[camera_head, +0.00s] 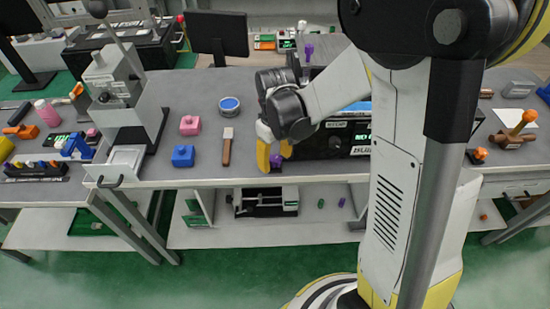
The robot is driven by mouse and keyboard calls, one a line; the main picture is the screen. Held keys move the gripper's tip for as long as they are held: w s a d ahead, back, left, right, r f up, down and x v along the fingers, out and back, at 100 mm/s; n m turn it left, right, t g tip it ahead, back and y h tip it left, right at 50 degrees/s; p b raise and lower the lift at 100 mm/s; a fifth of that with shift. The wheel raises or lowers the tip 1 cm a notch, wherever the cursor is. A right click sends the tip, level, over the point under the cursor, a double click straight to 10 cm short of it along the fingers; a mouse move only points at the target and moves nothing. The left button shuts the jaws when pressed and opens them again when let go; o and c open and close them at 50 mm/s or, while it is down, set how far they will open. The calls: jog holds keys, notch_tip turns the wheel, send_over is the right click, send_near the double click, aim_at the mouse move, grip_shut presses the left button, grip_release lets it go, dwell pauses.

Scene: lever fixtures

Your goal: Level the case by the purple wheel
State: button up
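The case is a dark box (332,143) with a small green-lit display, standing at the front of the grey workbench. My arm hides much of its top and right side. A purple wheel (275,161) sits low at the case's left front, near the bench edge. Another purple knob (308,52) shows farther back, beyond my wrist. My gripper (274,160) points down at the near purple wheel. Its two yellow fingers are apart, with the wheel between or just behind their tips. Whether they touch the wheel is not clear.
Left of my gripper lie a brown-handled tool (227,148), a blue block (183,156), a pink block (190,125) and a blue round dish (229,104). A grey lever fixture (118,95) stands farther left. A lower shelf (225,236) runs beneath the bench.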

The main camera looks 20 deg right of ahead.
aim_at(275, 159)
notch_tip(275, 159, up, 12)
dwell(0.7)
